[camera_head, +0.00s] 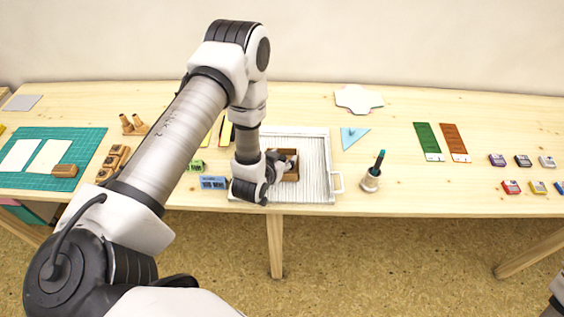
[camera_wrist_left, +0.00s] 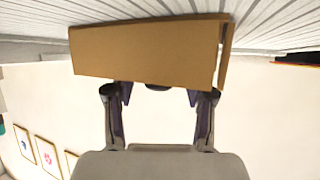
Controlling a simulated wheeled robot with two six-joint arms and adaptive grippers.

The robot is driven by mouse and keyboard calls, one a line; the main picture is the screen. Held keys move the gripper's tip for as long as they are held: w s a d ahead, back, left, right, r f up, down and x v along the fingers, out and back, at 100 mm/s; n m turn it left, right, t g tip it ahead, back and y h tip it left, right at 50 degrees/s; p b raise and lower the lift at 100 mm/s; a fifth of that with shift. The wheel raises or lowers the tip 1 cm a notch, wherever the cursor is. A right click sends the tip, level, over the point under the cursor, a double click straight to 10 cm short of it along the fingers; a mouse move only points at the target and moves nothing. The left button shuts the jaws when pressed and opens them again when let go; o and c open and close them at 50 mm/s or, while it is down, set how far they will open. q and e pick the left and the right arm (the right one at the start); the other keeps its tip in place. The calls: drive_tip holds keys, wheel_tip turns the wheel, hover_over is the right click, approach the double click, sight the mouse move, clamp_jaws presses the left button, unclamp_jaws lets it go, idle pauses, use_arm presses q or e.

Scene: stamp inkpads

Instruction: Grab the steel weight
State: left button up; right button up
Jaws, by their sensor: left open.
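I cannot make out a steel weight in either view. A small brown open box (camera_head: 291,170) sits on the white ribbed tray (camera_head: 318,190). My left gripper (camera_head: 274,165) is low over the tray, at the box's left side, and my own wrist hides part of both. In the left wrist view the box (camera_wrist_left: 145,50) fills the upper middle, and the fingers of my left gripper (camera_wrist_left: 160,92) are apart and point toward its wall. I cannot tell whether they touch it. What is inside the box is hidden. My right gripper is not in view.
Several inkpads (camera_head: 522,161) are at the far right. A green cutting mat (camera_head: 90,143) lies at the left.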

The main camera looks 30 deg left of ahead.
use_arm(q)
drive_tip(key=shift+d, duration=0.15)
clamp_jaws()
drive_tip(key=shift+r, duration=0.1)
